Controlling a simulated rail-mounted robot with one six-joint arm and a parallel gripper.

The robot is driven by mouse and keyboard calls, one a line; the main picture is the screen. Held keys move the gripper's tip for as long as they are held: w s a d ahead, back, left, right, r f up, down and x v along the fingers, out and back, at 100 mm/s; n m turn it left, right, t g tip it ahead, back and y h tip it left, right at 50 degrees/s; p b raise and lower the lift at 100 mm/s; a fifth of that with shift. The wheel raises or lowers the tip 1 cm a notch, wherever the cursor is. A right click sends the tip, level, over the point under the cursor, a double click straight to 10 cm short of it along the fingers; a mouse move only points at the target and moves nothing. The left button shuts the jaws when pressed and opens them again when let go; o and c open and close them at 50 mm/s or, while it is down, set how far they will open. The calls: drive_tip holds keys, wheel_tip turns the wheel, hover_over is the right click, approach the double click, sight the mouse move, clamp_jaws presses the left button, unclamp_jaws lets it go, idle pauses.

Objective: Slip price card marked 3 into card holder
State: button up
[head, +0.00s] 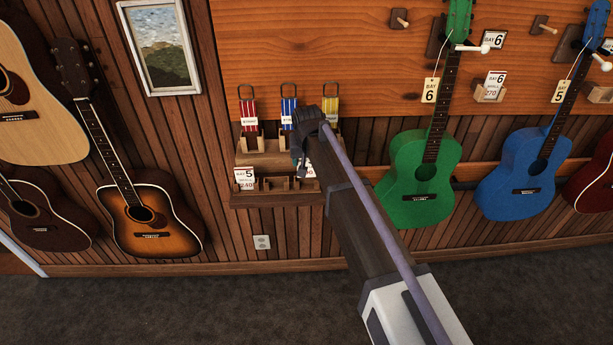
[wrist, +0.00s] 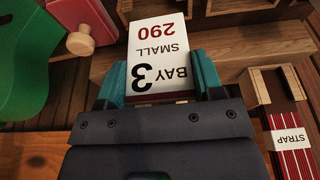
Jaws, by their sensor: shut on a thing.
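My gripper (wrist: 160,82) is shut on the price card marked 3 (wrist: 160,45) in the wrist view. The white card stands between the two teal fingers and reads upside down: BAY 3, SMALL, 290. In the head view my gripper (head: 299,155) is in front of the right part of the small wall shelf, and the arm hides part of that shelf. Wooden card holders are on the wall: one (head: 489,95) carries a card marked 6, and another (head: 599,95) at the right edge shows no card. I cannot tell which holder belongs to card 3.
The shelf (head: 262,199) carries a card marked 5 (head: 244,179) in a slotted rack. Red, blue and yellow straps (head: 289,110) hang above. A green guitar (head: 422,178) and a blue guitar (head: 523,188) hang to the right. Pegs (head: 400,18) stick out of the wall.

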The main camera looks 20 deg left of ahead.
drive_tip(key=shift+f+b, duration=1.8)
drive_tip(key=shift+f, duration=0.5)
drive_tip(key=o, duration=0.9)
drive_tip(key=shift+r, duration=0.1)
drive_tip(key=p+v, duration=1)
drive_tip(key=shift+s+r, duration=0.35)
